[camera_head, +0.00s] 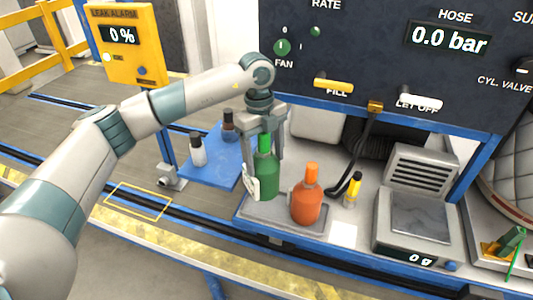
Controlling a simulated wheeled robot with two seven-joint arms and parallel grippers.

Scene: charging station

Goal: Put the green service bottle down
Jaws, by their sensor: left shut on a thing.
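The green service bottle (266,180) is upright over the left part of a grey tray (258,214) on the blue-edged bench, with a white tag hanging at its left side. I cannot tell whether its base touches the tray. My left gripper (265,148) comes from above, with its fingers shut around the bottle's neck. An orange bottle (307,204) stands upright just right of the green one on the same tray. My right gripper is not in view.
A black hose (360,155) hangs behind. Two small bottles stand on a blue shelf (210,165) at left. The dark control panel (380,65) rises behind.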

